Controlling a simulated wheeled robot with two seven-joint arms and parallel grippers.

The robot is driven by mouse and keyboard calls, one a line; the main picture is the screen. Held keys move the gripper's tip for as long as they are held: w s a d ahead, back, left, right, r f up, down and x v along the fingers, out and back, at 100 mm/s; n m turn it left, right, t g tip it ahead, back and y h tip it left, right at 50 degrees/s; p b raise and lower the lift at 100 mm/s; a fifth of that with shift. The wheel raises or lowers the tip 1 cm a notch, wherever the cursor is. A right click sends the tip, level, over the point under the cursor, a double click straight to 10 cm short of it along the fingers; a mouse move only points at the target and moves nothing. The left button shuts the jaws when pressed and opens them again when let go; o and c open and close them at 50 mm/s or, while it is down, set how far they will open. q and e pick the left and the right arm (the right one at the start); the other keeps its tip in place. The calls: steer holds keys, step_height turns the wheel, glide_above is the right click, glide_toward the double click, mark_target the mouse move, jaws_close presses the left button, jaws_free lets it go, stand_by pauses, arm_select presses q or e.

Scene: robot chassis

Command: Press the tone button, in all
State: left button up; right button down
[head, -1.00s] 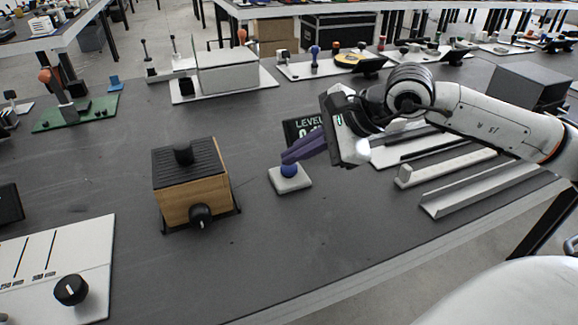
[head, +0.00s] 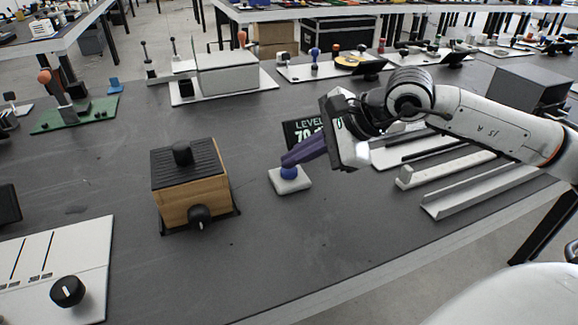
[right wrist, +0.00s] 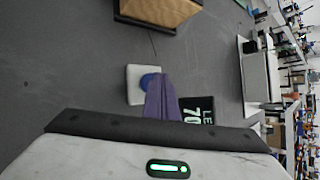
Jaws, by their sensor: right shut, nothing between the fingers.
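The blue round button (head: 288,173) sits on a small white square base (head: 291,183) on the dark table. It also shows in the right wrist view (right wrist: 147,80). I take it for the tone button; no label on it can be read. My right gripper (head: 287,161) is shut and empty, with its purple fingertips on the top of the button, seemingly touching it. The fingers partly cover the button in both views. A black display (head: 302,131) behind reads "LEVEL" and a number starting with 70; my gripper hides its right part. My left gripper is out of view.
A wooden box with a black top and knob (head: 183,185) stands left of the button. White channel-shaped rails (head: 480,190) lie to the right. A white panel with a black knob (head: 68,290) is at the front left. The table in front of the button is clear.

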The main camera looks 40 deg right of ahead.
mark_target(295, 171)
steer(key=shift+r+p, duration=0.5)
steer(key=shift+r, duration=0.35)
steer(key=shift+r, duration=0.1)
step_height(295, 171, up, 5)
steer(key=p, duration=0.3)
stand_by(0.8)
